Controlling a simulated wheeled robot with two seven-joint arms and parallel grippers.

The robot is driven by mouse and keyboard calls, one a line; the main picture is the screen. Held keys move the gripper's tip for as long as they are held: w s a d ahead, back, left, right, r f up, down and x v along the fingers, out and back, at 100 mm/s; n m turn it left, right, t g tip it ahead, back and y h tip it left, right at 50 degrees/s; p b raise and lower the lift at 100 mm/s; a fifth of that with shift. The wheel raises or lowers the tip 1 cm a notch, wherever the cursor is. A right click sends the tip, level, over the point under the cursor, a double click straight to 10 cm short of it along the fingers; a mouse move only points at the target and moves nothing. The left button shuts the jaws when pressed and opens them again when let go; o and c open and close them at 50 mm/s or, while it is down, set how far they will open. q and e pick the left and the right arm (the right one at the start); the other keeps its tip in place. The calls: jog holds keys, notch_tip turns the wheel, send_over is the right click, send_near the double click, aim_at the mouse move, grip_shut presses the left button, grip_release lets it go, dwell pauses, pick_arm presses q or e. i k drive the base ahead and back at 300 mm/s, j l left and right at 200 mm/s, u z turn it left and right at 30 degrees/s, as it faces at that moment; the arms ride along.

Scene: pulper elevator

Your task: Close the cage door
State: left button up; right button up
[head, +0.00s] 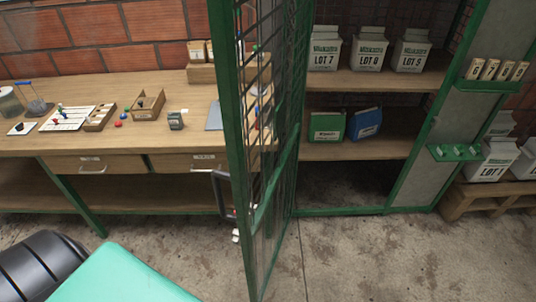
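The green-framed mesh cage door (232,130) stands open, swung out toward me, so I see it at a steep angle. Its hinge side is at the green post by the cage shelves. A dark pull handle (219,193) sticks out from its free edge on the left. A small white and dark thing (236,236) shows just below the handle; I cannot tell what it is. The cage opening (345,195) to the right of the door is uncovered. Neither gripper shows; a black and teal part at the lower left appears to be mine.
A wooden workbench (60,144) with small trays and parts runs behind the door on the left. Cage shelves hold lot bags (369,48), a green binder (328,126) and a blue binder (366,122). A pallet (485,198) stands at right. The concrete floor (380,255) in front is clear.

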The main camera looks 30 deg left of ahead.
aim_at(220, 12)
jog(key=k+j, duration=0.1)
jog(key=j, duration=1)
jog(key=k+j, duration=0.15)
jog(key=j, duration=0.35)
